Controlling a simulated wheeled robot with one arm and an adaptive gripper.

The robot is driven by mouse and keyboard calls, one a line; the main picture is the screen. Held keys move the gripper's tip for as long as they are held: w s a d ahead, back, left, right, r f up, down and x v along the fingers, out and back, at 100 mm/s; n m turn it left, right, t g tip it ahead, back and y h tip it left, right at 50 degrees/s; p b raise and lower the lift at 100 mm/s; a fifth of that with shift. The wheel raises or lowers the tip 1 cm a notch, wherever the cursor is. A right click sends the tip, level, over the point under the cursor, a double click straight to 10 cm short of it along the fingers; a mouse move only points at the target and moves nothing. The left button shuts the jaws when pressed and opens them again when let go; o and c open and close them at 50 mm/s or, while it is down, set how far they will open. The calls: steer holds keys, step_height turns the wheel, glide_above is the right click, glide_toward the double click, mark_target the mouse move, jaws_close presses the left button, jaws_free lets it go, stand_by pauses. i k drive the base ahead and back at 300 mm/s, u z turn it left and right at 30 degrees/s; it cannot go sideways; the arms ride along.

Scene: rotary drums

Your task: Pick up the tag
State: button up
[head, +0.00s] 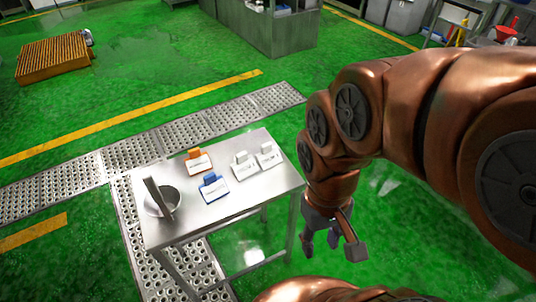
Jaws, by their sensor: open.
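Several tags lie on a small metal table (240,205). An orange-and-white tag (198,161) lies toward the back left of the group. A blue-and-white tag (214,190) lies in front of it, near the table's middle. Two white tags, one (243,166) beside the other (268,157), lie to the right. Their lettering is too small to read. My gripper (332,246) hangs off the table's right side, pointing down, open and empty. It is apart from all the tags.
A metal bowl or scoop with an upright handle (161,198) stands at the table's left end. Perforated metal strips (150,152) cross the green floor behind and left. An orange slatted platform (52,60) and a metal cabinet (265,30) stand farther back.

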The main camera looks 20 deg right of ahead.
mark_target(270, 156)
steer(key=u, duration=3.55)
steer(key=k, duration=1.3)
steer(key=z, duration=1.75)
